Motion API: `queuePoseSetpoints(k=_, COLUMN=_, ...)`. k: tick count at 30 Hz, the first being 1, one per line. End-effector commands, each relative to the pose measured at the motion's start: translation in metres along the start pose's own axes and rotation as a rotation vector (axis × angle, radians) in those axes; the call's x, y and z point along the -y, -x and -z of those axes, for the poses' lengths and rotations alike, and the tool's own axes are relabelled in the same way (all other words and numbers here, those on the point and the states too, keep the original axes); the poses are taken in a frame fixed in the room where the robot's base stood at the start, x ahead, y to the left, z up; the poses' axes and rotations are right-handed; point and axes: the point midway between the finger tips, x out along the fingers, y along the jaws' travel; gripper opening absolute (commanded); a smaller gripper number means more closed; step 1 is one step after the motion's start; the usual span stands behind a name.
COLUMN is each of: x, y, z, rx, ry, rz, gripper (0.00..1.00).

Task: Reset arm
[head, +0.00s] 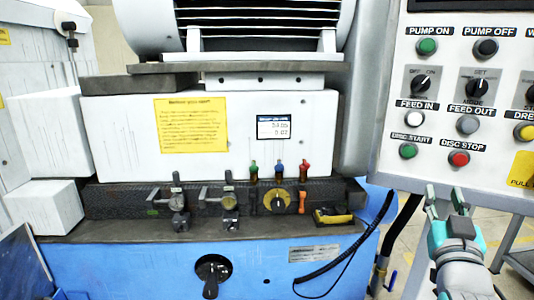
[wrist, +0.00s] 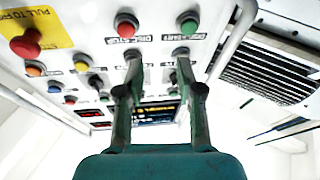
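My gripper (head: 446,199) is at the lower right of the head view, in front of the lower edge of the control panel (head: 395,170). Its two fingers point up and stand apart with nothing between them. In the wrist view my gripper (wrist: 158,62) also shows open and empty, its fingertips near the disc start and disc stop buttons. The red disc stop button (head: 458,158) is just above the fingertips in the head view. The green disc start button (head: 408,150) is to the upper left. I cannot tell whether a fingertip touches the panel.
The grinder's blue base (head: 150,270) and white housing (head: 120,120) fill the left and middle. A red emergency knob (wrist: 27,43) is at the wrist view's upper left.

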Motion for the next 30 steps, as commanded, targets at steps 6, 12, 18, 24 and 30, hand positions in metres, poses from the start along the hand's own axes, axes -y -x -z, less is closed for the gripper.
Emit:
queuePoseSetpoints(k=6, x=0.025, y=0.043, z=-0.072, rx=0.064, ry=0.008, rz=0.071, gripper=0.36)
queuePoseSetpoints(k=12, x=0.042, y=0.089, z=-0.126, rx=0.114, ry=0.009, rz=0.131, gripper=0.36)
queuePoseSetpoints(k=18, x=0.054, y=0.143, z=-0.173, rx=0.167, ry=0.006, rz=0.188, gripper=0.36)
queuePoseSetpoints(k=24, x=0.061, y=0.202, z=-0.210, rx=0.219, ry=-0.003, rz=0.242, gripper=0.36)
queuePoseSetpoints(k=30, x=0.063, y=0.265, z=-0.238, rx=0.274, ry=-0.014, rz=0.292, gripper=0.36)
